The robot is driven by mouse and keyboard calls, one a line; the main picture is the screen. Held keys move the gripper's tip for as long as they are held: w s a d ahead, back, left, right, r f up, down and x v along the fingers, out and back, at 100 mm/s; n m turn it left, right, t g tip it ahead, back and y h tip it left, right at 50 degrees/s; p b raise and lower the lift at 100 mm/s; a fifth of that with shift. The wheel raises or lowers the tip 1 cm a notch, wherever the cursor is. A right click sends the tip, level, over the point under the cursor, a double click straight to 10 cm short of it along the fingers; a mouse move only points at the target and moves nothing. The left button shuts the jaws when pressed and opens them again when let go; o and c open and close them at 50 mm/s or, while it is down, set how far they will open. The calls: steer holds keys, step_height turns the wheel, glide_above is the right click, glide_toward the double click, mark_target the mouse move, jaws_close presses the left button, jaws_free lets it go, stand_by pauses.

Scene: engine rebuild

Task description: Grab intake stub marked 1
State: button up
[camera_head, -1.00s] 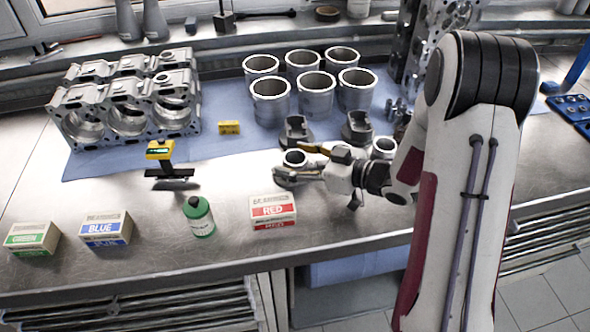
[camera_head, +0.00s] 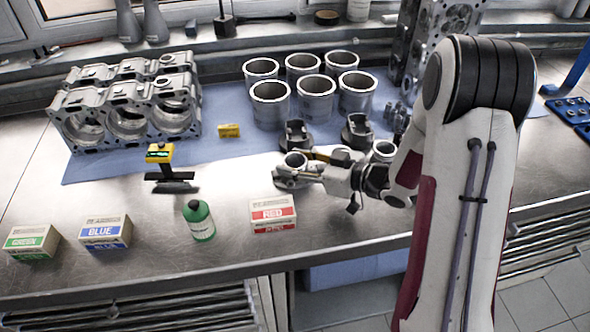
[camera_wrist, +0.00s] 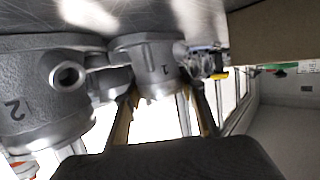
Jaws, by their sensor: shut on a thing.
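The intake stub marked 1 (camera_wrist: 147,60) is a grey metal ring-topped part with its "1" facing the wrist camera. It also shows in the head view (camera_head: 295,161) on the bench, left of my arm. My gripper (camera_wrist: 163,90) is shut on this stub, with one finger on each side of it. In the head view my gripper (camera_head: 305,174) reaches in from the right, and the stub's lower part is partly hidden. A larger-looking stub marked 2 (camera_wrist: 40,100) stands close by at the left of the wrist view.
Several metal cylinders (camera_head: 316,98) and dark piston-like parts (camera_head: 357,131) stand behind the stub. A red-labelled box (camera_head: 272,213) and a green bottle (camera_head: 199,221) stand in front and to the left. An engine block (camera_head: 127,108) is far left. Bench around the yellow-topped tool (camera_head: 160,153) is fairly clear.

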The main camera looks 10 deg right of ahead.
steer(key=shift+r, duration=0.15)
steer(key=shift+r, duration=4.9)
